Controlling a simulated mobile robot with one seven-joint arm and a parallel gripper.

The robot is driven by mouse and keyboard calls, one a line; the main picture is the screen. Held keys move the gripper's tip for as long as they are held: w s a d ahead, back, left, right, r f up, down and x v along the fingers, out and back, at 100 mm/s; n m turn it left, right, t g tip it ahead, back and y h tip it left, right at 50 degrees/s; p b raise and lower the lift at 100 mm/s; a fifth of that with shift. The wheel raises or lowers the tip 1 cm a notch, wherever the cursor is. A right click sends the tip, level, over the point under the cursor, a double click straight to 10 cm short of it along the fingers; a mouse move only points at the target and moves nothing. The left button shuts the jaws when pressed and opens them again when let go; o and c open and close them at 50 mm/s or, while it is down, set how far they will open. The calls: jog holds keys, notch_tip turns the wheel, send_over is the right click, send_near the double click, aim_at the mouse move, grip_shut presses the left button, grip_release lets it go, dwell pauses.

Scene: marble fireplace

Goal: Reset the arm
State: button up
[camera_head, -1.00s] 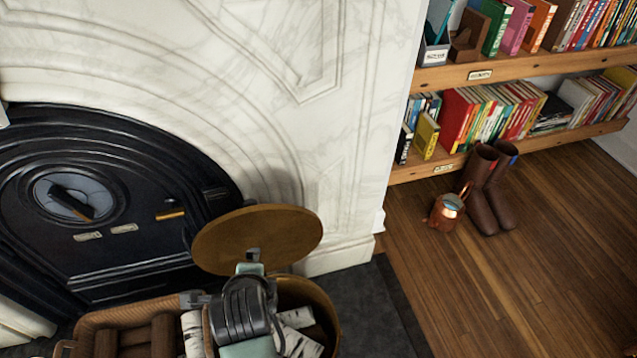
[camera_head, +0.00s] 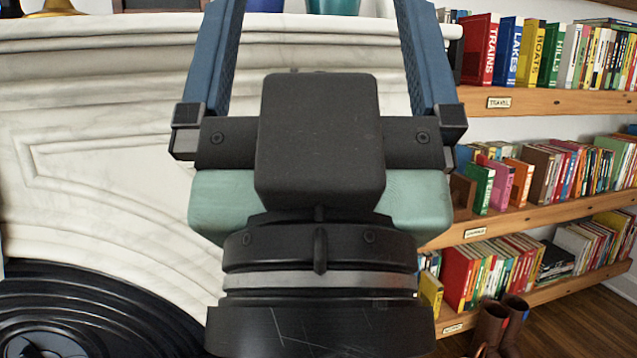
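My gripper (camera_head: 320,40) is large and close in the middle of the view, pointing up. Its two blue fingers stand wide apart with nothing seen between them but the fireplace and mantel behind. The fingertips run past the top edge of the picture. The black wrist and green-grey gripper body hide much of the marble fireplace (camera_head: 110,165).
Wooden shelves (camera_head: 560,103) full of books stand at the right. Brown boots (camera_head: 491,325) stand on the floor at lower right. Vases (camera_head: 333,6) show on the mantel at the top. The black fireplace insert (camera_head: 60,315) is at lower left.

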notch_tip(320, 180, up, 33)
jog(key=p, duration=3)
jog(key=shift+p, duration=0.4)
